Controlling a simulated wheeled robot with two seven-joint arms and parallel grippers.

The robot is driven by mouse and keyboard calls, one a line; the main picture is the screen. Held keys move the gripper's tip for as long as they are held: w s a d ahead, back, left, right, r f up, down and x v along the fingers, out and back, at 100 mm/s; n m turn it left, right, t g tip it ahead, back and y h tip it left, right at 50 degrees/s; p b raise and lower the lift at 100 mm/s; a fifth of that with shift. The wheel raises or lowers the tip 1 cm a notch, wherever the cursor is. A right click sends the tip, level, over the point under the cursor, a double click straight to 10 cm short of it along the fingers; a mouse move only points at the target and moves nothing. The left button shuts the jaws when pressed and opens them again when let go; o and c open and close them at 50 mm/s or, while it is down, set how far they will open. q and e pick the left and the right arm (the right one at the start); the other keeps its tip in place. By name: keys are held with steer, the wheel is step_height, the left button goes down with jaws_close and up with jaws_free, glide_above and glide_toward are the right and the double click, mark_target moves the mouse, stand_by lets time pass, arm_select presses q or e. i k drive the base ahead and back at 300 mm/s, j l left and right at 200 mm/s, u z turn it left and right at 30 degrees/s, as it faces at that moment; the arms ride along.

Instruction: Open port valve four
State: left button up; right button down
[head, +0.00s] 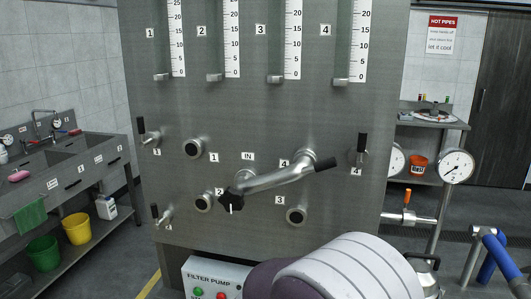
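A grey steel panel (220,120) fills the middle of the head view. At its right, beside a label 4, a valve (361,157) has a black lever (362,141) standing upright. A bent steel pipe (275,180) runs across the panel from near the IN label to the upper right port, beside another label 4. I see neither of my grippers.
Ports 1 (193,148), 2 (204,202) and 3 (296,215) show their openings. A large white rounded body (350,270) blocks the lower middle. A filter pump box (215,278) stands below the panel. Gauges (457,166) and an orange-handled valve (407,198) are at right.

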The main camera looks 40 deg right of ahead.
mark_target(363, 138)
steer(key=z, duration=1.9)
